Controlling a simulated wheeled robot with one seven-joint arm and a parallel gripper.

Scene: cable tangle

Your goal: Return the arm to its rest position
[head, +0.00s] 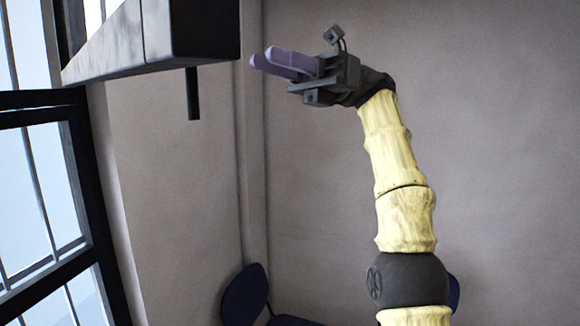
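My gripper (261,57) is at the upper middle of the head view, with two purple fingers pointing left. The fingers lie side by side and partly overlap from this angle, so I cannot tell if they are open or shut. I see nothing held between them. My arm (403,185), yellow with dark joints, rises from the bottom right and bends left at the top. No cable shows in this view.
A grey and black slab (150,40) juts in at the upper left, left of the fingertips in the picture, with a short black post (193,93) below it. Black-framed windows (45,190) stand left. A dark blue chair (246,294) is low in the middle. Bare wall (500,120) fills the right.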

